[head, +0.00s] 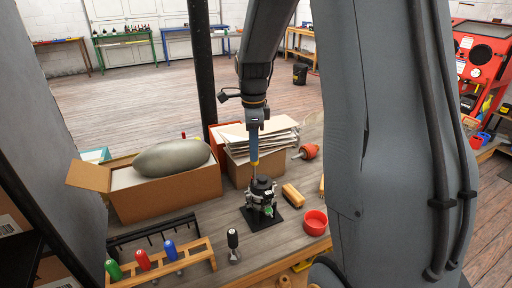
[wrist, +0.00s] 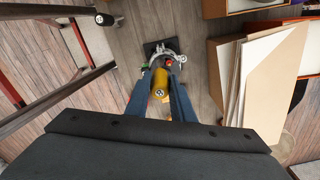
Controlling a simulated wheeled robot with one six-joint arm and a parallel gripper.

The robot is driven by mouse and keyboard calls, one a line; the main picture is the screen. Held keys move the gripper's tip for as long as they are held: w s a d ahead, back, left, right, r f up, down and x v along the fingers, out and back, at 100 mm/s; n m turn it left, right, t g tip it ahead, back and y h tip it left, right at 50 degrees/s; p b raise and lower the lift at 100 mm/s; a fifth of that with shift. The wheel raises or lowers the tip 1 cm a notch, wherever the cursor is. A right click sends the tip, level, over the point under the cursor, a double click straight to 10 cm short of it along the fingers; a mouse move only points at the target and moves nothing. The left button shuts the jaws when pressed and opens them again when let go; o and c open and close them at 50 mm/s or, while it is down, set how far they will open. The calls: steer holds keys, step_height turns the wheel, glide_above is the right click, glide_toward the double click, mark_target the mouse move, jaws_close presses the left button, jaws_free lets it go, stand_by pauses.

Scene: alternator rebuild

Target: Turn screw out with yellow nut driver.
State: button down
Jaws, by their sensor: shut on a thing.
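My gripper (head: 254,151) points down and is shut on the yellow nut driver (head: 255,159). In the wrist view the driver's yellow handle (wrist: 160,86) sits between the two fingers of my gripper (wrist: 160,78). The driver stands close to upright over the alternator (head: 262,196), its lower end at or just above the top of it. I cannot tell whether the tip touches. The alternator also shows in the wrist view (wrist: 172,57), partly covered by the driver. It stands on a black base plate (head: 287,221). The screw cannot be made out.
A wooden rack (head: 195,262) with green, red and blue drivers stands front left. A black-handled tool (head: 233,240) stands beside it. A red bowl (head: 315,223) and a wooden block (head: 293,196) lie right of the alternator. Cardboard boxes (head: 180,196) stand behind.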

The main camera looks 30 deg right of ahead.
steer(key=n+p, duration=0.1)
steer(key=n, duration=0.2)
steer(key=shift+s+r, duration=0.1)
steer(key=n+p, duration=0.1)
steer(key=n, duration=0.1)
steer(key=shift+n, duration=0.4)
steer(key=n, duration=0.3)
steer(key=shift+n, duration=0.3)
steer(key=n, duration=0.3)
steer(key=shift+n, duration=0.3)
steer(key=n, duration=0.5)
steer(key=shift+s, duration=0.1)
